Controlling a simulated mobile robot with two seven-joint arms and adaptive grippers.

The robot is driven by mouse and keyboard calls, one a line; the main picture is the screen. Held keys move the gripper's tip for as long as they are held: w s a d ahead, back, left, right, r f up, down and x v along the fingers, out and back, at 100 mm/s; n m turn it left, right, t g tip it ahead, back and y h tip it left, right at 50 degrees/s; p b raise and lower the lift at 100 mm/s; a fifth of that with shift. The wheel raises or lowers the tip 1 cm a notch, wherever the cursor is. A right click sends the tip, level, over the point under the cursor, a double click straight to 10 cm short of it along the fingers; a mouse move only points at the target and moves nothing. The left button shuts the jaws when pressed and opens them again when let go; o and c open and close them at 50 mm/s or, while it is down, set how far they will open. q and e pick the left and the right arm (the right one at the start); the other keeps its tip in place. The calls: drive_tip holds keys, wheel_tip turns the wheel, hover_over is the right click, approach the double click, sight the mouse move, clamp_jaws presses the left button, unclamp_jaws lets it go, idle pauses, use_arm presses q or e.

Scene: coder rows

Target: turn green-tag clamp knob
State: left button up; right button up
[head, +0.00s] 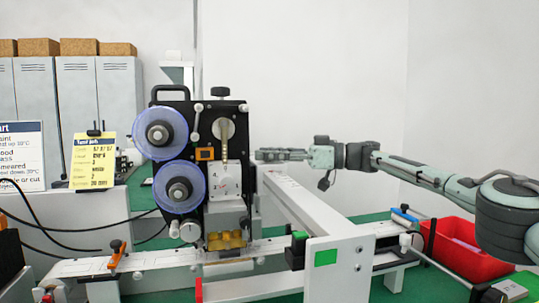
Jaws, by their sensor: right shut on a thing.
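A green tag (325,257) is on the white upright plate of a bracket at the lower middle. A black knob (297,252) with a green top is just left of the tag, apart from any gripper. My right gripper (262,155) reaches in from the right, well above the knob. Its fingers point left, close to the right side of the reel machine (222,185). The fingers are closed together on something I cannot make out. My left gripper is not in view.
The machine carries two blue-purple reels (160,133). A white beam (310,205) runs below my right gripper. A conveyor (110,264) has an orange clamp handle (117,255) at left and a blue one (404,214) at right. A red bin (465,252) is at right.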

drive_tip(key=o, duration=1.2)
drive_tip(key=shift+c, duration=0.2)
drive_tip(key=s+d, duration=0.2)
drive_tip(key=d, duration=0.9)
drive_tip(key=shift+s+d, duration=0.15)
drive_tip(key=shift+d, duration=0.25)
